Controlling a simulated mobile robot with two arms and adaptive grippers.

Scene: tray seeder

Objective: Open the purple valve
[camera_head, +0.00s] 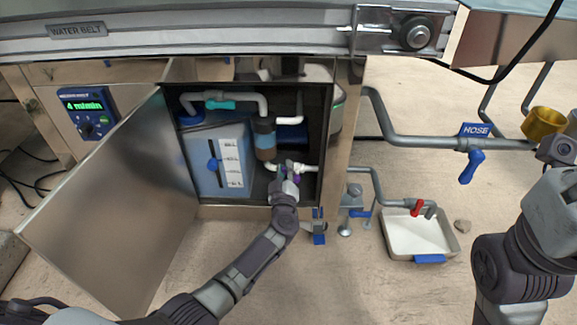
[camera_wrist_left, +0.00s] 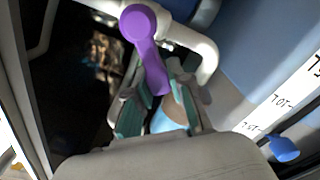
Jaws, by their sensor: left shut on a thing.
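The purple valve (camera_wrist_left: 138,24) shows in the left wrist view, on a white pipe, with its lever slanting down and to the right. My left gripper (camera_wrist_left: 158,100) is shut on the lever's lower end, one finger on each side. In the head view my left gripper (camera_head: 286,174) reaches into the open cabinet, at the white pipe low on the right side. Only a bit of the purple valve (camera_head: 296,178) shows there; my gripper hides most of it. My right arm is at the right edge, with its fingers out of the picture.
The cabinet door (camera_head: 110,205) stands open on the left. A blue tank (camera_head: 212,165) and a filter (camera_head: 264,138) sit left of the pipe; a teal valve (camera_head: 220,105) is above. Outside right are a blue hose valve (camera_head: 471,165) and a white tray (camera_head: 392,236) under a red valve (camera_head: 416,208).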

